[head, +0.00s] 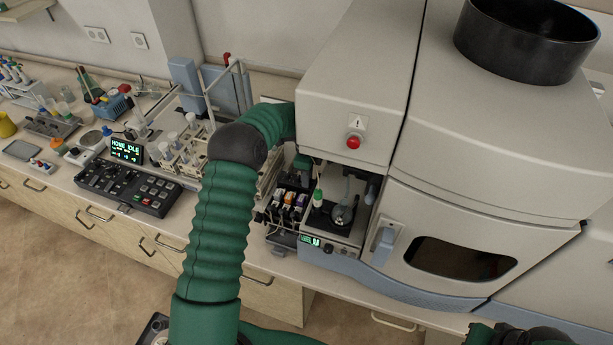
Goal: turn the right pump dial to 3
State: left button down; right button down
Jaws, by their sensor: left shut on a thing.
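The peristaltic pump (286,207), with several coloured cassettes in a row, stands at the left of the open bay of the large spectrometer (440,200). My left arm comes up from the bottom and bends right toward the pump. My left gripper (297,178) is a small dark shape just above and behind the cassettes, partly hidden. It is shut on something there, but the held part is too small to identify. The right pump dial and its numbers cannot be made out. My right arm's dark end (515,337) shows at the bottom right edge; its fingers are not clear.
A small lit display (310,241) sits below the bay. A red button (353,142) is on the housing above. Left are a black control panel (127,188), sample racks (183,150) and several small bench items. The spectrometer's overhanging housing is close beside my left forearm.

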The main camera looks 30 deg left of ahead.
pick_arm(q)
jog(key=shift+w+d+r+m, duration=0.1)
jog(key=shift+w+d+m, duration=0.2)
jog(key=shift+m, duration=2.7)
jog(key=c, duration=1.3)
grip_release()
jog(key=shift+s+d, duration=0.1)
jog(key=shift+c, duration=0.2)
